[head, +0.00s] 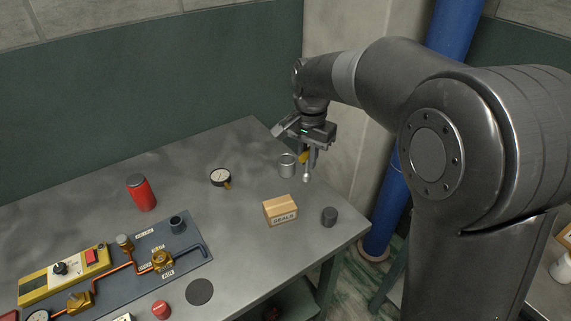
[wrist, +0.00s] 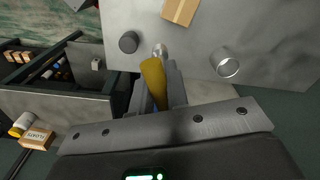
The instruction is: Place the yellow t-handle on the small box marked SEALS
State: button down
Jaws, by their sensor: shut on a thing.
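The yellow t-handle (wrist: 153,82) is held between the fingers of my gripper (wrist: 160,95) in the wrist view, with a round metal end pointing away from the gripper. In the head view my gripper (head: 308,163) hangs above the right back edge of the table, and a bit of the yellow t-handle (head: 303,157) shows between its fingers. The small box marked SEALS (head: 280,211) is cardboard and sits on the table in front of and left of the gripper. Its edge also shows at the top of the wrist view (wrist: 181,10). Nothing lies on its top.
A metal cup (head: 287,165) stands close beside my gripper. A dark cylinder (head: 329,216) stands right of the box. A gauge (head: 221,177), a red can (head: 141,193) and a board with copper pipes (head: 150,262) are further left. The table between box and gauge is clear.

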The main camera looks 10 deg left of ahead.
jog(key=s+d+r+m, duration=0.2)
jog(key=d+m, duration=0.2)
jog(key=shift+a+f, duration=5.45)
jog(key=shift+f, duration=0.1)
jog(key=shift+f, duration=0.1)
jog(key=c, duration=1.4)
grip_release()
notch_tip(320, 180, up, 12)
